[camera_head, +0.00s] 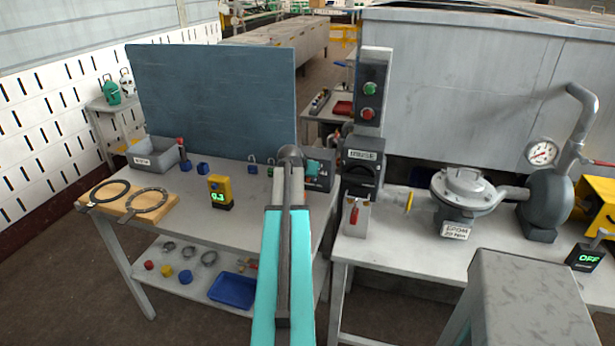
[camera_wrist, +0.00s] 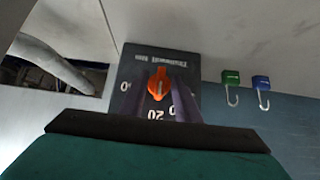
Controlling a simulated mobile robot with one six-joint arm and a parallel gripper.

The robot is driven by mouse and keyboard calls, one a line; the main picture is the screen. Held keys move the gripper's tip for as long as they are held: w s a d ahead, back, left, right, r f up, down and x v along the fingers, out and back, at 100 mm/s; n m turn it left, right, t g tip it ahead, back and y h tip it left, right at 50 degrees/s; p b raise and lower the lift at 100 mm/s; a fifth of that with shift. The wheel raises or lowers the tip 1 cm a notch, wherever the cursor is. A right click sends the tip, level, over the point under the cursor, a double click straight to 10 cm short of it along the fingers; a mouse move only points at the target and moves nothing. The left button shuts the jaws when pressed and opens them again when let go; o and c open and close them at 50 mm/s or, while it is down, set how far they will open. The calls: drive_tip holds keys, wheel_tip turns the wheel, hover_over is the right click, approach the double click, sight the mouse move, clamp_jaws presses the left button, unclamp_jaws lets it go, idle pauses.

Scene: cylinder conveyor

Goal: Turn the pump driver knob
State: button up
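The dark driver box shows in the wrist view with an orange knob (camera_wrist: 158,84) on its face. White scale marks, including a 20, and a line of lettering surround the knob; they appear upside down. The two dark fingers of my gripper (camera_wrist: 157,94) are apart, one on each side of the knob. I cannot tell whether they touch it. In the head view the driver box (camera_head: 321,185) stands at the right end of the left table, partly behind my arm. The teal body of my gripper (camera_head: 317,168) is in front of it, and the knob is hidden there.
A yellow meter (camera_head: 219,190) reading 9.3 and a grey bin (camera_head: 153,153) are on the left table.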

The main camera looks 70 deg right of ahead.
drive_tip(key=shift+w+g+p, duration=0.2)
drive_tip(key=shift+g+p, duration=0.1)
drive_tip(key=shift+p, duration=0.15)
